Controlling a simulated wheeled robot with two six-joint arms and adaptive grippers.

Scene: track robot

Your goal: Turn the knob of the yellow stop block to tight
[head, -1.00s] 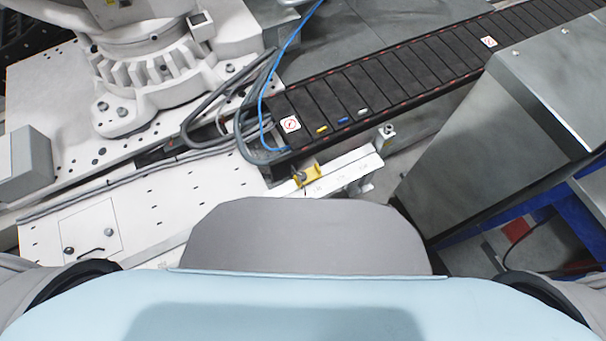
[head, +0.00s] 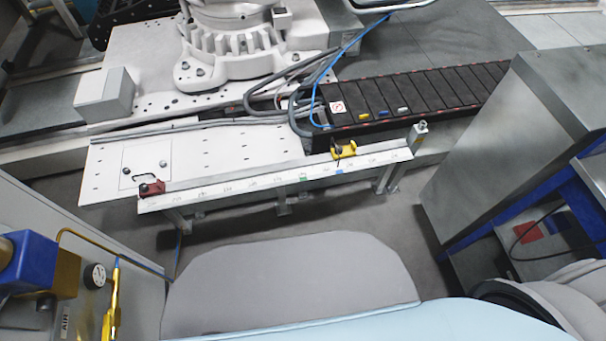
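The yellow stop block (head: 347,151) sits on the white rail (head: 230,184) with a printed scale, right of the rail's middle. A small dark part shows on its left side; I cannot tell how its knob is turned. A dark red block (head: 152,188) sits at the rail's left end. A green mark (head: 303,177) and a blue mark show on the rail's front face between the two blocks. Neither of my grippers is in view.
A black cable track (head: 430,92) with yellow, blue and white tabs runs behind the rail. A grey metal cabinet (head: 515,130) stands at the right. A panel with a gauge (head: 95,275) and yellow pipe is at the lower left.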

